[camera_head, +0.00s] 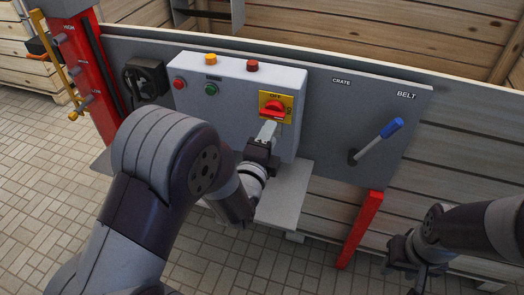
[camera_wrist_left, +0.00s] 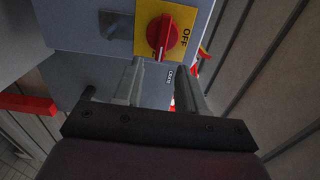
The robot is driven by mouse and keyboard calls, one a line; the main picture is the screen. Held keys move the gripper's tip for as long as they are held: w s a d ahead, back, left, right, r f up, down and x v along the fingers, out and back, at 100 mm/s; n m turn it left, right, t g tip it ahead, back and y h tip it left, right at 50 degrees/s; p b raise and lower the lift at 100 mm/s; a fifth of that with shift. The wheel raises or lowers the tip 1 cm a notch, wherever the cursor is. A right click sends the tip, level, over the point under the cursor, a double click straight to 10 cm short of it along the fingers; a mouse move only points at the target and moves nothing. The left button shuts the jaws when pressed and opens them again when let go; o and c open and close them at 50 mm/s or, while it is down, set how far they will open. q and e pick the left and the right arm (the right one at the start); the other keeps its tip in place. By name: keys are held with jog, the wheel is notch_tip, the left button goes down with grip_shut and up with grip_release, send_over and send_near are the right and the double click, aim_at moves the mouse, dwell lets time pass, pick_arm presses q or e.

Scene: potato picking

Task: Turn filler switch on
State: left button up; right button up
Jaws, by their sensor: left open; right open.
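The filler switch is a red rotary knob (camera_head: 273,108) on a yellow plate (camera_head: 287,118) marked OFF. It sits at the right end of the grey control box (camera_head: 235,77). In the left wrist view the knob (camera_wrist_left: 163,32) shows above the fingers, with the yellow plate (camera_wrist_left: 184,17) around it. My left gripper (camera_head: 267,131) is just below the knob, its fingers pointing at the box. In the left wrist view the gripper (camera_wrist_left: 160,85) is open and empty, with the knob beyond its fingertips. My right gripper (camera_head: 405,265) is open at the lower right, far from the box.
The control box also carries a red button (camera_head: 179,84), a green button (camera_head: 211,89) and two lamps on top. A lever with a blue handle (camera_head: 390,129) stands out from the grey panel (camera_head: 335,125) to the right. A red post (camera_head: 360,230) is below it.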

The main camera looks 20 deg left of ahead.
pick_arm(q)
jog(key=s, duration=0.6)
jog(key=shift+s, duration=0.35)
jog(key=shift+a, duration=0.1)
jog(key=s+f+n+g+p, duration=0.2)
jog(key=s+f+n+g, duration=0.3)
jog(key=f+n+g, duration=0.45)
jog(key=s+a+r+n+g+p, duration=0.3)
jog(key=s+r+n+g+p, duration=0.4)
jog(key=r+n, duration=0.2)
jog(key=shift+s+a+r+y, duration=0.15)
jog(key=shift+s+a+y, duration=0.05)
jog(key=shift+s+y, duration=0.1)
